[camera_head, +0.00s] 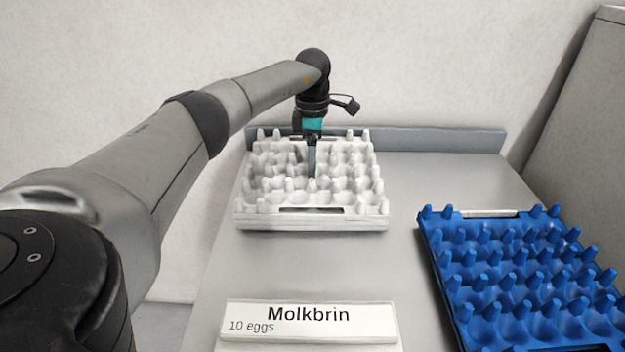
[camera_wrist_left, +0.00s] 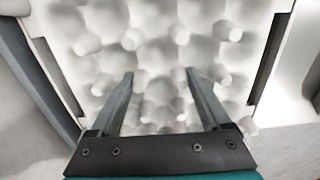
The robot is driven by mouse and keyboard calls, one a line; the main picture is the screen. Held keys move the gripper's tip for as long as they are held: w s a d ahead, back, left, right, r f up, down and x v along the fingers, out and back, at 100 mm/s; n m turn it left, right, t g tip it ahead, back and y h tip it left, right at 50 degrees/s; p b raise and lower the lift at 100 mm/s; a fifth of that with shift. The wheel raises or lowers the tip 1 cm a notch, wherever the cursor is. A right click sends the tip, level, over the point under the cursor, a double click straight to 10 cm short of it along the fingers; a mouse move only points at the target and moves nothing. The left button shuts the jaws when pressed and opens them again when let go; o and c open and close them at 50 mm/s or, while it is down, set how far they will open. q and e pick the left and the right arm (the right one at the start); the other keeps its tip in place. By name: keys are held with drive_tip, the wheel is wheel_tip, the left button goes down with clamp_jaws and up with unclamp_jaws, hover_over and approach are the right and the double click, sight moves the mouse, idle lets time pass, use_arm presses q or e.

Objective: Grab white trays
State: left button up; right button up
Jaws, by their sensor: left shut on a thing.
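A stack of white egg trays (camera_head: 312,222) sits on the grey table in front of the back ledge. It looks like more than one layer, but I cannot tell how many. My left gripper (camera_head: 311,174) reaches down into the middle of the top tray and is shut on it. In the left wrist view, the two fingers (camera_wrist_left: 159,74) point in among the pegs of the white tray (camera_wrist_left: 85,20), with a gap between them. Exactly which part they grip is hard to see. My right gripper is not in view.
A blue egg tray (camera_head: 520,285) lies at the right. A white sign reading "Molkbrin 10 eggs" (camera_head: 308,320) stands at the front. A raised ledge (camera_head: 440,140) runs along the back. The grey table (camera_head: 400,185) is clear between the trays.

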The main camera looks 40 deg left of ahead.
use_arm(q)
clamp_jaws()
drive_tip(key=shift+r, duration=0.2)
